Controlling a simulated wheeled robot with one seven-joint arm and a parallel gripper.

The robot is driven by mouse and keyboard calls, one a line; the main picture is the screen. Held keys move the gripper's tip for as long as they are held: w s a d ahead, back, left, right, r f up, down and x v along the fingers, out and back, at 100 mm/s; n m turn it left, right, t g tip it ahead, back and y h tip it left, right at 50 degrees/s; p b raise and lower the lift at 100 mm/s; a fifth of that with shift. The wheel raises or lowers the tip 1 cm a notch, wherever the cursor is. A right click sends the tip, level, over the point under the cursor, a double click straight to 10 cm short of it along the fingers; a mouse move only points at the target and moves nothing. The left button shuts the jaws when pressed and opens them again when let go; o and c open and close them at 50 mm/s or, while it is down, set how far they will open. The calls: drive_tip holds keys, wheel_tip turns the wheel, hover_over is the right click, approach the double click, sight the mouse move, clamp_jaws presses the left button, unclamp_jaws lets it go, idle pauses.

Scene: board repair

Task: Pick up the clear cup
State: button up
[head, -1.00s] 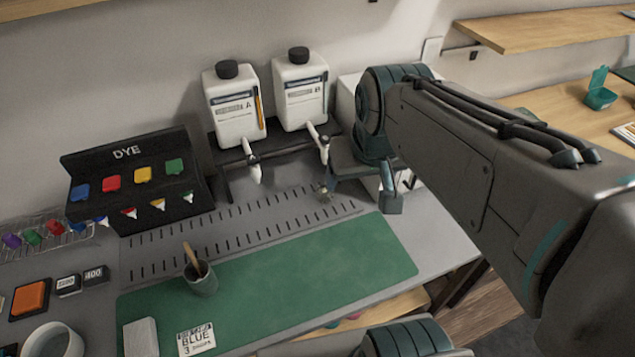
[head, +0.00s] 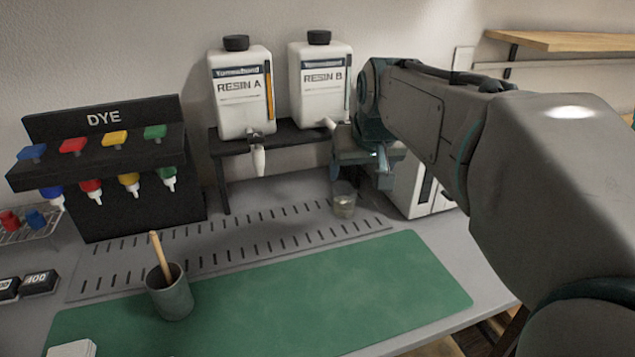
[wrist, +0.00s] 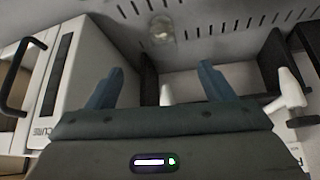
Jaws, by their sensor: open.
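The clear cup (head: 344,205) stands upright on the slotted grey strip below the Resin B bottle, with some pale content low in it. In the wrist view the clear cup (wrist: 162,30) shows at the top, beyond my fingertips and roughly between them. My gripper (wrist: 160,80) is open and empty, its two blue fingers spread apart. In the head view my gripper (head: 372,178) is above and to the right of the cup, partly hidden by its own wrist. It appears apart from the cup.
Resin A (head: 240,95) and Resin B (head: 320,88) bottles sit on a black stand (head: 290,143) with spouts hanging. A white box (head: 415,190) stands right of the cup. A grey cup with a wooden stick (head: 170,295) is on the green mat (head: 300,290). A dye rack (head: 115,205) is left.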

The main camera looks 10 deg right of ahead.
sight(344, 197)
drive_tip(key=b+x, duration=0.2)
drive_tip(key=x, duration=0.3)
drive_tip(key=b+x, duration=0.2)
drive_tip(key=x, duration=0.4)
drive_tip(key=shift+w+r+b, duration=0.2)
drive_tip(key=shift+b, duration=0.2)
drive_tip(key=shift+w+a+b+x, duration=0.15)
drive_tip(key=shift+b+x, duration=0.5)
drive_tip(key=shift+x, duration=0.9)
drive_tip(key=shift+w+a+b+x, duration=0.15)
drive_tip(key=shift+b+x, duration=0.5)
drive_tip(key=shift+x, duration=0.9)
drive_tip(key=shift+s+r, duration=0.15)
drive_tip(key=shift+r, duration=0.05)
drive_tip(key=c, duration=1.1)
drive_tip(key=shift+c, duration=0.2)
drive_tip(key=shift+r, duration=0.15)
